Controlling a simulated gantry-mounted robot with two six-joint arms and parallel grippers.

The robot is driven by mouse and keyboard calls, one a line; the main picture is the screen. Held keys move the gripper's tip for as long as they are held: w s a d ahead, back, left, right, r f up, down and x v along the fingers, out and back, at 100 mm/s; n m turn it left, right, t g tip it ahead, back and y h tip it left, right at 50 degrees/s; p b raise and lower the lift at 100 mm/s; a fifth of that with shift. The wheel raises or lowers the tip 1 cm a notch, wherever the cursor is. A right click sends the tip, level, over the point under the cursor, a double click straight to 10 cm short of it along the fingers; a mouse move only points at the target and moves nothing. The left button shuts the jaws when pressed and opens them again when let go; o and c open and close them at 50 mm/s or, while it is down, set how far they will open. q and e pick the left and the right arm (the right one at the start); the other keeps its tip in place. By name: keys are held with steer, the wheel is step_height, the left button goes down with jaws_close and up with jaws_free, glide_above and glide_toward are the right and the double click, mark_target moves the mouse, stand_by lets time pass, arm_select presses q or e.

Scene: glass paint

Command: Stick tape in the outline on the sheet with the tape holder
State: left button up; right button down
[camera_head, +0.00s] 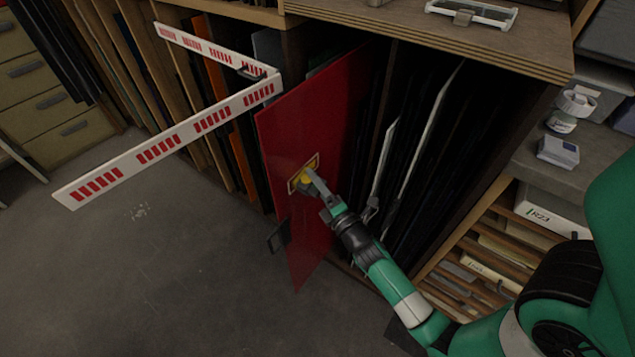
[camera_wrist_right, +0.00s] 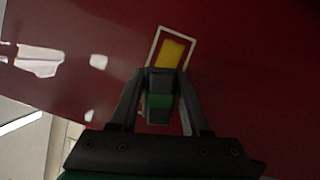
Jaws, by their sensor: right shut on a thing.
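A red sheet (camera_head: 312,125) stands upright, partly pulled out of the rack. A pale rectangular outline (camera_head: 296,183) is on its face, and the outline also shows in the right wrist view (camera_wrist_right: 157,45). Yellow tape (camera_wrist_right: 172,53) lies inside the outline's upper part; the lower part is hidden behind the gripper. My right gripper (camera_head: 312,180) is at the outline. In the right wrist view the right gripper (camera_wrist_right: 160,90) is shut on the tape holder (camera_wrist_right: 160,100), a small grey and green piece, close against the sheet. My left gripper is not in view.
A white barrier with red marks (camera_head: 175,140) juts out left of the sheet. The rack (camera_head: 440,35) holds several dark sheets behind. A dark handle-like part (camera_head: 279,236) is by the sheet's lower left edge. Shelves with small containers (camera_head: 558,152) stand at right. The floor at lower left is clear.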

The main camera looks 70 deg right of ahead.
mark_target(308, 189)
steer(key=shift+w+a+f+b, duration=0.1)
steer(key=shift+a+f+b, duration=0.1)
steer(key=shift+b, duration=0.15)
steer(key=a+b, duration=0.2)
steer(key=shift+w+a+b, duration=0.1)
steer(key=shift+w+b, duration=0.25)
steer(key=shift+a+r, duration=0.15)
steer(key=shift+a, duration=0.2)
steer(key=shift+s+a+r, duration=0.1)
steer(key=shift+s+r, duration=0.05)
steer(key=shift+s, duration=0.25)
steer(key=shift+s+a+p, duration=0.15)
steer(key=shift+s+a, duration=0.1)
steer(key=shift+s, duration=0.55)
steer(key=shift+s+a+p, duration=0.2)
steer(key=shift+s+a, duration=0.05)
steer(key=shift+s, duration=0.55)
steer(key=shift+s+a+p, duration=0.15)
steer(key=shift+s+a, duration=0.1)
steer(key=shift+s, duration=0.55)
steer(key=shift+s+a, duration=0.2)
steer(key=shift+s, duration=0.55)
steer(key=shift+s+a, duration=0.2)
steer(key=shift+s, duration=0.5)
